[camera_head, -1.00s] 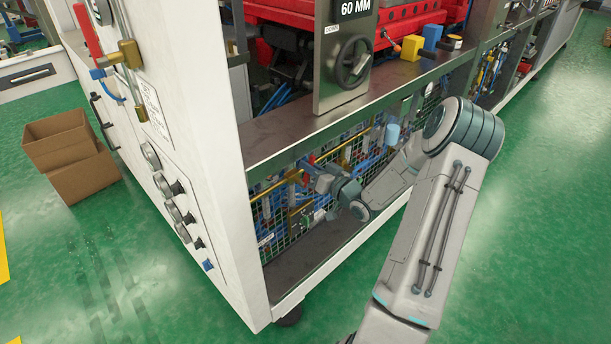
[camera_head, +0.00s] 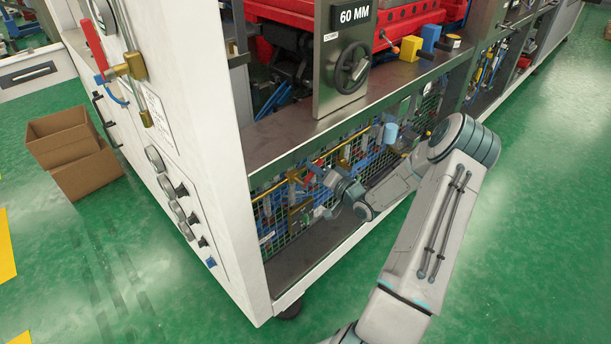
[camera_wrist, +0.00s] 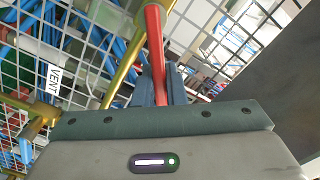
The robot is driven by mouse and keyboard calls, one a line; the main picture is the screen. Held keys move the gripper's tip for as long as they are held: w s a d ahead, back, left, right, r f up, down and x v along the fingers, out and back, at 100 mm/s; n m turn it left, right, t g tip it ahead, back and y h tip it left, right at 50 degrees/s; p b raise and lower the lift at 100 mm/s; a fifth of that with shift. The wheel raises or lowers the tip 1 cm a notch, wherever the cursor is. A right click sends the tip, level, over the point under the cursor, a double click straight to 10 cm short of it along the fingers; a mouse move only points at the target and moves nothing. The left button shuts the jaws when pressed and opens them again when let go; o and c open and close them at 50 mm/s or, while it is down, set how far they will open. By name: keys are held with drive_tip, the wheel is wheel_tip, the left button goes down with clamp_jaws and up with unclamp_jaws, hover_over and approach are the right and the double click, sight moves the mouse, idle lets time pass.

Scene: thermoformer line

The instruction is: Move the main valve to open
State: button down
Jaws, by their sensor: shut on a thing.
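My gripper (camera_wrist: 161,88) is shut on a red lever (camera_wrist: 155,45) in the wrist view. The lever runs up between the two fingers to a brass-coloured fitting at the top edge. Which valve this is, and whether it counts as open or closed, I cannot tell. In the head view my gripper (camera_head: 318,177) is low at the mesh-fronted lower bay, beside brass piping, and its fingertips are small there. Another red handle (camera_head: 92,42) sits on a brass valve (camera_head: 131,60) on the white cabinet at upper left.
Wire mesh (camera_wrist: 95,40) and a brass pipe (camera_wrist: 125,65) are close around the gripper. A VENT tag (camera_wrist: 55,82) hangs at left. The metal ledge (camera_head: 290,130) runs above my forearm. A cardboard box (camera_head: 85,170) stands on the open green floor.

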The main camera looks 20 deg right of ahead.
drive_tip(key=shift+f, duration=0.1)
drive_tip(key=m, duration=0.1)
drive_tip(key=f+m, duration=0.1)
drive_tip(key=m+p, duration=0.1)
drive_tip(key=shift+w+d+f+m, duration=0.15)
drive_tip(key=shift+d+f+m, duration=0.1)
drive_tip(key=shift+d+m, duration=0.1)
drive_tip(key=f+m, duration=0.1)
drive_tip(key=m, duration=0.2)
drive_tip(key=shift+d+f, duration=0.15)
drive_tip(key=shift+f, duration=0.05)
drive_tip(key=c, duration=1.4)
unclamp_jaws()
drive_tip(key=v, duration=1.3)
drive_tip(key=shift+s+p, duration=0.35)
drive_tip(key=shift+d, duration=0.1)
